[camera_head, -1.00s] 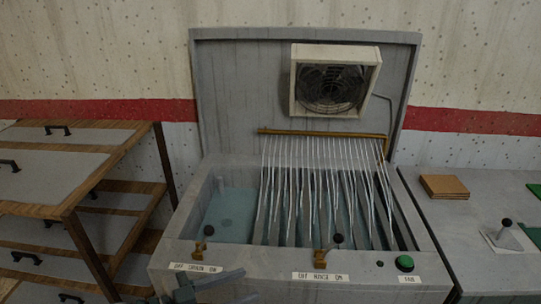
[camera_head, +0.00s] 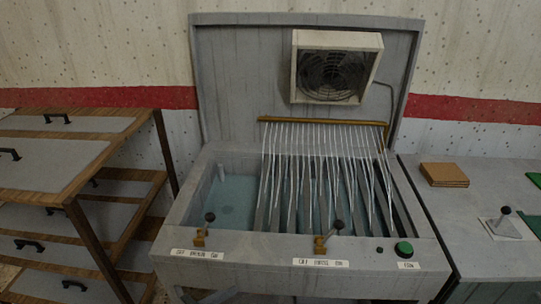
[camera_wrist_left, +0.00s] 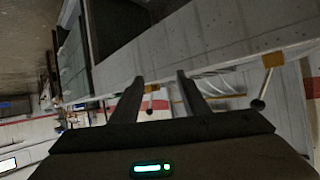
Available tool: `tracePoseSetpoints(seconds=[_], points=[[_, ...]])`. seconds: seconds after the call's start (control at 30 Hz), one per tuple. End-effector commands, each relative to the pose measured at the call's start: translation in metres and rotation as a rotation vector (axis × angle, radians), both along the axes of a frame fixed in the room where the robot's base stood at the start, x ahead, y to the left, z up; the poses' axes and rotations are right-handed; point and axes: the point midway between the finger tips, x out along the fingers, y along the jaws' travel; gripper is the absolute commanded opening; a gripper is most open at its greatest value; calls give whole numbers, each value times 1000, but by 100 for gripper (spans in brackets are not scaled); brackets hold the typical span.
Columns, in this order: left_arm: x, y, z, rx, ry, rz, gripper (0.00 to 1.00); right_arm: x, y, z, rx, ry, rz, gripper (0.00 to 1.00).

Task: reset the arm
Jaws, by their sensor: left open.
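My left gripper (camera_wrist_left: 162,82) shows in the left wrist view with two dark fingers apart and nothing between them. Beyond them is a grey panel (camera_wrist_left: 215,45) with small brass lever mounts, seen turned on its side. In the head view I cannot make out the left gripper; only a grey shape, possibly part of my arm, shows below the front of the grey sink unit (camera_head: 290,252). My right gripper is in neither view.
The unit has a brass rail (camera_head: 345,122) with many hanging white strands, two levers (camera_head: 200,232) and a green button (camera_head: 404,249). A wooden drawer cabinet (camera_head: 75,170) stands left. A grey counter (camera_head: 485,255) with brown boards (camera_head: 444,175) stands right.

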Motion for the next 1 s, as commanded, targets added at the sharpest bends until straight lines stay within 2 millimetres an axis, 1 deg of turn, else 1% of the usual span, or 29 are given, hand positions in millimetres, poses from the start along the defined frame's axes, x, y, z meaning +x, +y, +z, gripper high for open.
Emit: tracePoseSetpoints(seconds=[0.03, 0.17, 0.2, 0.3, 0.4, 0.6, 0.83, 0.9, 1.0], points=[[-9, 7, -13, 15, 48, 52, 41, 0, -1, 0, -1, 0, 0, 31], [-36, 40, -48, 89, 183, 190, 41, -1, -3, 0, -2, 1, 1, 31], [-47, 51, -59, 111, 230, 232, 41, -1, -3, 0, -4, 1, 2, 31], [-75, 76, -83, 166, 341, 322, 41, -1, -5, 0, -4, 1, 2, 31], [-103, 96, -101, 207, 436, 392, 41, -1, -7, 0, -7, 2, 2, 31], [-153, 126, -125, 271, 589, 490, 41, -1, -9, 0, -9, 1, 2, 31], [-204, 149, -140, 326, 734, 573, 41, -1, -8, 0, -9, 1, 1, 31], [-197, 148, -154, 328, 731, 566, 41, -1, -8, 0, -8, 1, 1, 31], [-192, 147, -173, 330, 737, 564, 41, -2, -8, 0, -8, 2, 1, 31]])
